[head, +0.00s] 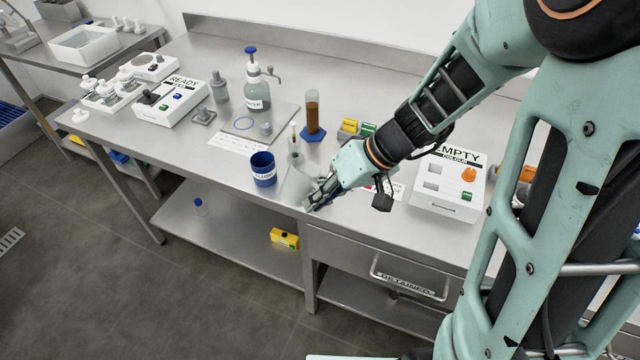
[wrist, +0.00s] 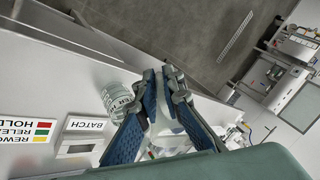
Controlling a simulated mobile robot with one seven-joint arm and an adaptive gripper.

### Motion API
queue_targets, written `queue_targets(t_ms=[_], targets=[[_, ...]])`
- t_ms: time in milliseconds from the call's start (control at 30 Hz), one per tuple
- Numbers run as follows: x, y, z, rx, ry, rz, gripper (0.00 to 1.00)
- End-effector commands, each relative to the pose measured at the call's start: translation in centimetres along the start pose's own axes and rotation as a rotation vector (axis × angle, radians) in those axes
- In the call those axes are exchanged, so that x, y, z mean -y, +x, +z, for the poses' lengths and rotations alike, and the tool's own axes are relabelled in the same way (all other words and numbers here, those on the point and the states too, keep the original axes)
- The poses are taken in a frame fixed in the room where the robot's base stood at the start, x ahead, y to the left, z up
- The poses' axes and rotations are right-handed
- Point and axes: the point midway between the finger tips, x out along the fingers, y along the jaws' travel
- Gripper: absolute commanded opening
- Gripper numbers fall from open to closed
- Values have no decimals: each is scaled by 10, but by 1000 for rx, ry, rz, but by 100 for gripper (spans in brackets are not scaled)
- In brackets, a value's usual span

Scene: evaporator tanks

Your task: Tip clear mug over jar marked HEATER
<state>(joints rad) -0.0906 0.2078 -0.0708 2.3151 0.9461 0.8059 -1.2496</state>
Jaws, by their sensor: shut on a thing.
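My gripper (head: 316,192) is low over the front of the steel bench, its fingers closed on a see-through thing that fits the clear mug (head: 297,183). The mug's pale wall shows left of the fingers in the head view; its tilt and contents are hard to tell. In the wrist view my gripper (wrist: 158,88) has a pale clear surface between its blue pads. Beside the fingers there is a clear ribbed vessel with a white label (wrist: 118,97), partly readable as "TER H". I cannot tell for sure whether this is the jar marked HEATER.
A blue mug (head: 263,169) stands just left of the clear mug. Behind are a blue-topped pump bottle (head: 257,95), a brown-filled cylinder (head: 312,115) and a small dropper bottle (head: 293,143). The white EMPTY box (head: 447,186) stands right. The bench's front edge is close.

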Motion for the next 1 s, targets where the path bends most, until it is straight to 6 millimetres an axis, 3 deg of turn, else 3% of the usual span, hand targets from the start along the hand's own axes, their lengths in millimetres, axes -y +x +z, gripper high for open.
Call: queue_targets(t_ms=[233,1000], targets=[[-8,15,6,2,43,-93,0],[-3,14,8,3,39,-95,0]])
